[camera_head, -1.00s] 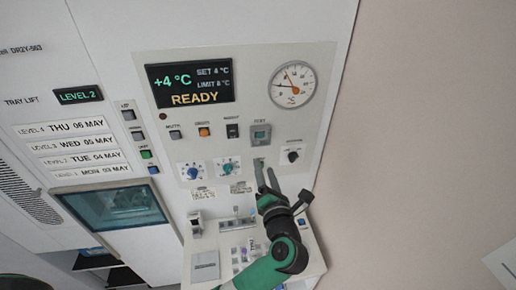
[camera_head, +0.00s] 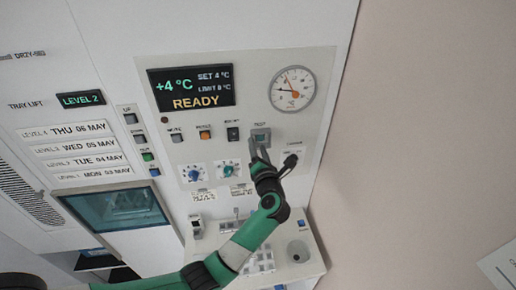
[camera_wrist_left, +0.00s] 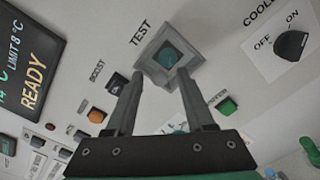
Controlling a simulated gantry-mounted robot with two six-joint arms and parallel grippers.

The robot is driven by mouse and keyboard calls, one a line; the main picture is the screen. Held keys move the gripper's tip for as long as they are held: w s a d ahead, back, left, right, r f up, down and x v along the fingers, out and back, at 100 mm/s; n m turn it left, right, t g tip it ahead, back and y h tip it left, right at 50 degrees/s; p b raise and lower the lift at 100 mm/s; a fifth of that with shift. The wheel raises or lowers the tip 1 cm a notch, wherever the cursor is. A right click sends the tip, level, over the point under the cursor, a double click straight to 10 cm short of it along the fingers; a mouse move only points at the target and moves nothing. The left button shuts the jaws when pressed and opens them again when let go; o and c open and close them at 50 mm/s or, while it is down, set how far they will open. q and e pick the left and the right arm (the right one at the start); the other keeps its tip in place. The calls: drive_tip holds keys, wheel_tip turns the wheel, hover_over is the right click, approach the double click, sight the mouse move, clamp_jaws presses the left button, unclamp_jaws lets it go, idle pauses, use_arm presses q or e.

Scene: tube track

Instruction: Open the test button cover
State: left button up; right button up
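The test button cover (camera_head: 260,136) is a small grey square housing under the word TEST on the panel. A teal-green button or window shows in its middle. It fills the upper middle of the left wrist view (camera_wrist_left: 170,57) and looks down; I see no raised lid. My left gripper (camera_head: 258,146) is just below the cover. In the left wrist view its two fingers (camera_wrist_left: 158,78) are apart with nothing between them, and their tips point at the cover's lower edge. I cannot tell whether they touch it. My right gripper is not in view.
Left of the cover are a dark boost switch (camera_head: 232,134) and an orange button (camera_head: 205,135). The cooling knob (camera_wrist_left: 291,44) is to the right. Blue (camera_head: 194,174) and teal (camera_head: 228,170) dials are lower left. A shelf with white racks juts out below.

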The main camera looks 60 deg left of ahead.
use_arm(q)
clamp_jaws()
idle(1.3)
